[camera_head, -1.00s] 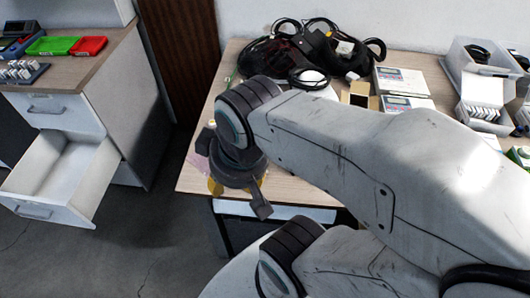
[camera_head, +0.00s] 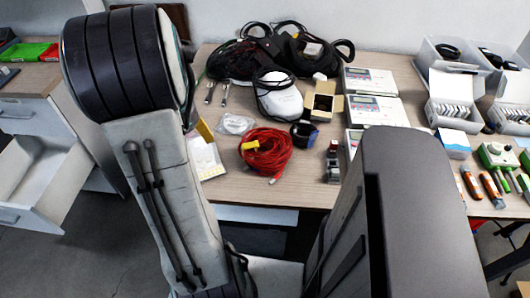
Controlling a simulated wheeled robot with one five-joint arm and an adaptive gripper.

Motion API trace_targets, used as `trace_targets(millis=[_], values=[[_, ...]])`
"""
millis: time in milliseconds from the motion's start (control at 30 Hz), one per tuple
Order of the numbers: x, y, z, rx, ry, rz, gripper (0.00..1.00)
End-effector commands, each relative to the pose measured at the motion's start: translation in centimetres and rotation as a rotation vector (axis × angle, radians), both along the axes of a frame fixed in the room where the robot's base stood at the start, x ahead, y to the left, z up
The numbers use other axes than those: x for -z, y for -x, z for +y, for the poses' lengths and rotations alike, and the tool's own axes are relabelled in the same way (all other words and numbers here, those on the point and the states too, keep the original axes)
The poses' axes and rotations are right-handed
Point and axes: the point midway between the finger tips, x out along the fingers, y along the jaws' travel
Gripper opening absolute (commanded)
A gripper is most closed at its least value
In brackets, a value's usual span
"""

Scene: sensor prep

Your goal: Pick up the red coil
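The red coil (camera_head: 266,153) is a bundle of red cable lying on the wooden table (camera_head: 230,188) near its front edge. A yellow piece (camera_head: 251,146) sits on its upper left part, and a pale connector end lies at its front right. The coil is in plain view. My arm stands raised at the left of the picture, and another part of my body fills the lower right. My gripper is outside the picture, so its state and its distance from the coil do not show.
Around the coil are a white coil (camera_head: 235,124), a dark blue roll (camera_head: 304,134), a small open box (camera_head: 323,104) and a white mouse-shaped device (camera_head: 280,97). Black cables (camera_head: 290,45) lie behind. White instruments (camera_head: 375,112) stand to the right. An open drawer (camera_head: 35,185) juts out at left.

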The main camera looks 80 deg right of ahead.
Motion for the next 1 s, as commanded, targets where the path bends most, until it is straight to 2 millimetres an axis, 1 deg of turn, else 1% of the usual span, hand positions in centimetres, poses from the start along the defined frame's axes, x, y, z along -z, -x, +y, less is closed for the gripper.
trace_targets(millis=[33, 100, 167, 200, 300, 400, 500, 600, 700, 1000], values=[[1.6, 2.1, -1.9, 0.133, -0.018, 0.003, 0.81], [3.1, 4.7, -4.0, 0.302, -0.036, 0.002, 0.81], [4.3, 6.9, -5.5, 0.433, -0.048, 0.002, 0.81], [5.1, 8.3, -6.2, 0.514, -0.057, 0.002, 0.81], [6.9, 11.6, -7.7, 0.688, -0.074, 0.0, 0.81], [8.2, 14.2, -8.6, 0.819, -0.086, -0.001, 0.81], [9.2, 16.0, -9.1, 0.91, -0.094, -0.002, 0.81], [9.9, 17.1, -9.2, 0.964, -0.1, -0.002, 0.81], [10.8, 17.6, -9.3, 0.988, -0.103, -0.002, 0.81], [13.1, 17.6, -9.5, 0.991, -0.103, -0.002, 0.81]])
